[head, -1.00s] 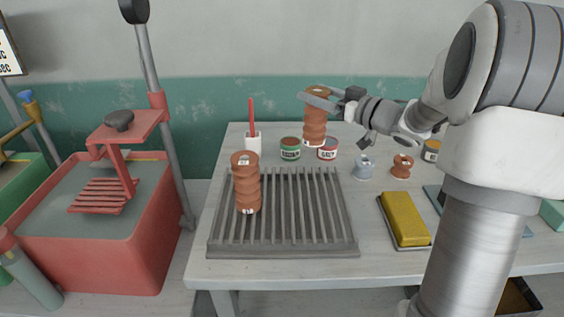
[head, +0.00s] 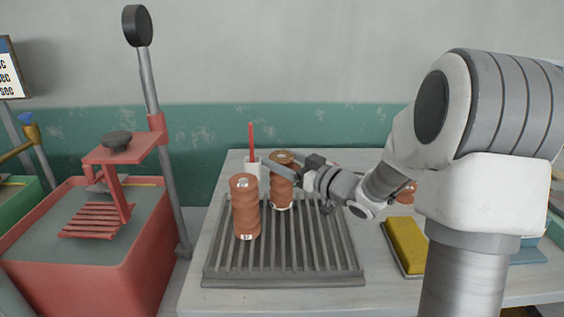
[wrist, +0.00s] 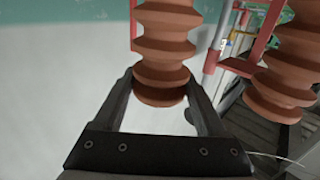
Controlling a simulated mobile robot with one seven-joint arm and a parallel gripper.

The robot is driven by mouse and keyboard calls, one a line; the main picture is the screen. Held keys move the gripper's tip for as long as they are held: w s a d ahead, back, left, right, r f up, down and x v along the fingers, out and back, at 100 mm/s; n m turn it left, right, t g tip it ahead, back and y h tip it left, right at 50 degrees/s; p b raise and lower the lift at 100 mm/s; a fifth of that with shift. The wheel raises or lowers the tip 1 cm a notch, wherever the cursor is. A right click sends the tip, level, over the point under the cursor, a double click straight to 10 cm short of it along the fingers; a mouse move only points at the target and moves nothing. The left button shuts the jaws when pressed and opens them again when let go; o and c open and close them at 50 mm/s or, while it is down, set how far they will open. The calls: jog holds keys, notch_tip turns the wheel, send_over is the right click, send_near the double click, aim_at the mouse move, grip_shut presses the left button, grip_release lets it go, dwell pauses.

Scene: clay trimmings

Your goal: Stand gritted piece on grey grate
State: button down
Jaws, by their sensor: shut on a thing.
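My gripper (head: 283,172) is shut on a brown ribbed clay piece (head: 283,192), near its top. The piece is upright, with a pale rim at its lower end, over the back part of the grey grate (head: 285,278). I cannot tell whether its base touches the bars. A second brown ribbed piece (head: 245,212) stands upright on the grate, just left of the held one. In the wrist view the held piece (wrist: 165,45) is between the two fingers, and the second piece (wrist: 290,65) is at the right, apart from it.
A white cup (head: 252,172) with a red-handled tool stands behind the grate. A yellow block (head: 404,245) on a tray is to the right. A red tub (head: 75,255) with a press stands left of the table. The grate's front and right are bare.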

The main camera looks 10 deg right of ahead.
jog(key=shift+r, duration=0.15)
jog(key=shift+f, duration=0.3)
grip_release()
jog(key=shift+r, duration=0.15)
jog(key=shift+r, duration=0.2)
jog(key=p+v, duration=0.1)
jog(key=v, duration=1.1)
jog(key=shift+f, duration=0.1)
